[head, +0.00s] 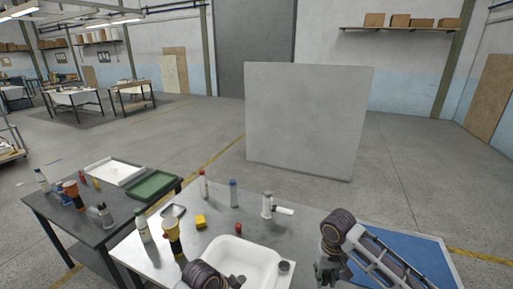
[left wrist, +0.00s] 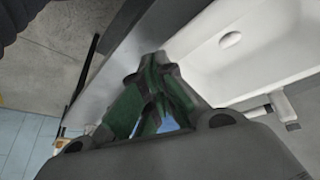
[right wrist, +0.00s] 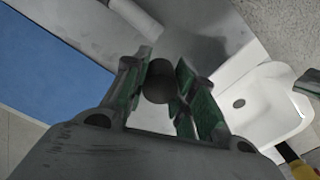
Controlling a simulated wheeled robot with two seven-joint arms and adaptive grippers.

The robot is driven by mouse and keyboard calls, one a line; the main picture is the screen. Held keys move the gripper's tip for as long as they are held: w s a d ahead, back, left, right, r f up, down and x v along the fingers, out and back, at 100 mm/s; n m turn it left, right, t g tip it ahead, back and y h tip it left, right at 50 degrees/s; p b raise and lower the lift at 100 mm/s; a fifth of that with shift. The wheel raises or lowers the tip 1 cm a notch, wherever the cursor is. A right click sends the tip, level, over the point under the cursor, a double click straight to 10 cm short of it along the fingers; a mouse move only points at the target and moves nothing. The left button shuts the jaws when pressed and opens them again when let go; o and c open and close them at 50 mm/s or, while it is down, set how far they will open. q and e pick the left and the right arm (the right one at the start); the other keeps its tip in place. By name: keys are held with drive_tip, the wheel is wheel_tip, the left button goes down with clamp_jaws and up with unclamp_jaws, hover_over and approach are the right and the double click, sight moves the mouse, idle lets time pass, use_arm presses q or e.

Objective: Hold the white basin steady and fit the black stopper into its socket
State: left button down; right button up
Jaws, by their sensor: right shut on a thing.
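The white basin (head: 243,252) sits at the front of the grey table. Its inside and round drain hole (left wrist: 230,40) show in the left wrist view, and the basin also shows in the right wrist view (right wrist: 265,108). My right gripper (right wrist: 165,75) is shut on a dark round piece, the black stopper (right wrist: 158,88), to the right of the basin and apart from it. My left gripper (left wrist: 160,75) is at the basin's rim. Its fingers lie close together, but whether they grip the rim cannot be told.
A dark-topped small cylinder (head: 284,266) shows beside the basin's right rim. A white pipe piece (head: 283,210), bottles (head: 233,193), a yellow block (head: 200,221) and a red piece (head: 239,228) stand behind. A blue mat (head: 405,250) lies at right. A side table (head: 85,225) holds trays.

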use_arm(q)
drive_tip(key=shift+w+d+r+m+g, duration=0.2)
drive_tip(key=shift+w+d+m, duration=0.2)
drive_tip(key=shift+w+m, duration=0.25)
drive_tip(key=shift+w+d+r+m+g, duration=0.1)
drive_tip(key=shift+w+d+m+g, duration=0.1)
drive_tip(key=shift+w+d+m, duration=0.4)
drive_tip(key=shift+w+a+r+m, duration=0.1)
drive_tip(key=shift+w+m, duration=0.1)
drive_tip(key=shift+w, duration=0.3)
drive_tip(key=shift+w+a+m, duration=0.1)
drive_tip(key=shift+w+m, duration=0.05)
drive_tip(key=shift+w, duration=0.3)
drive_tip(key=w+a+r+m, duration=0.1)
drive_tip(key=w+a+r, duration=0.1)
drive_tip(key=w, duration=0.3)
drive_tip(key=w+a+r+m+g+y, duration=0.1)
drive_tip(key=w+a+r, duration=0.1)
drive_tip(key=w+a, duration=0.3)
drive_tip(key=shift+w+a+r+m, duration=0.15)
drive_tip(key=shift+w+r+m, duration=0.1)
drive_tip(key=shift+w+m, duration=0.15)
use_arm(e)
drive_tip(key=shift+r, duration=0.1)
use_arm(q)
drive_tip(key=shift+f, duration=0.2)
